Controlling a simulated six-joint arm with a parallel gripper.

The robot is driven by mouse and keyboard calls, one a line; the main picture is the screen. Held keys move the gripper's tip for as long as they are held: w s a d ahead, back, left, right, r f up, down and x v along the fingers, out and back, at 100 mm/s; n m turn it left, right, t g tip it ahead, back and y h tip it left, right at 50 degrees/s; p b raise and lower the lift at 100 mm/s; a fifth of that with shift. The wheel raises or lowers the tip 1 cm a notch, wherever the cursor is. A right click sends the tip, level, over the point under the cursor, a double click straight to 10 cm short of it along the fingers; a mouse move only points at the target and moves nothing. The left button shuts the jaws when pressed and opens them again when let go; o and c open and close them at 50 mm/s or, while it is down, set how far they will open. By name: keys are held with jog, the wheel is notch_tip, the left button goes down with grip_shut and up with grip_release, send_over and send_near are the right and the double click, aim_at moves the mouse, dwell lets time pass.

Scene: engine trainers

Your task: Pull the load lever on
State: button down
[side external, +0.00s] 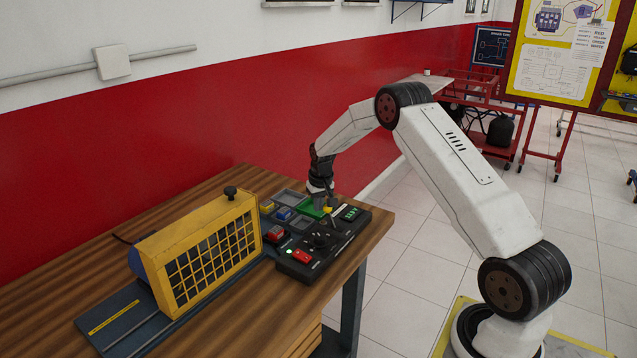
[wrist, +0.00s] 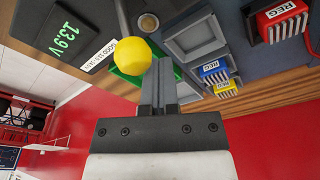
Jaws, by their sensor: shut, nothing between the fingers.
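The load lever is a pale rod topped by a yellow ball knob (wrist: 135,57), standing up from the dark control panel. In the side external view the knob (side external: 328,210) shows just at the tip of my gripper (side external: 319,205). In the wrist view my gripper (wrist: 158,72) is shut and empty, its fingertips beside and partly behind the knob. I cannot tell whether they touch it. A white label (wrist: 98,56) and a green display (wrist: 62,40) reading 13.9V lie near the lever. Part of the lever's base is hidden.
Red (side external: 275,232), blue (side external: 284,213) and yellow (side external: 267,205) blocks sit on the panel (side external: 318,262) near my gripper. A green tray (side external: 309,209) lies under it. A yellow caged machine (side external: 205,250) stands left on the wooden table (side external: 190,203). A red wall rises behind.

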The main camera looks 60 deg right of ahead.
jog(key=shift+s, duration=0.2)
jog(key=shift+s, duration=1.8)
jog(key=shift+w, duration=0.2)
jog(key=shift+w, duration=0.4)
jog(key=shift+r, duration=3.55)
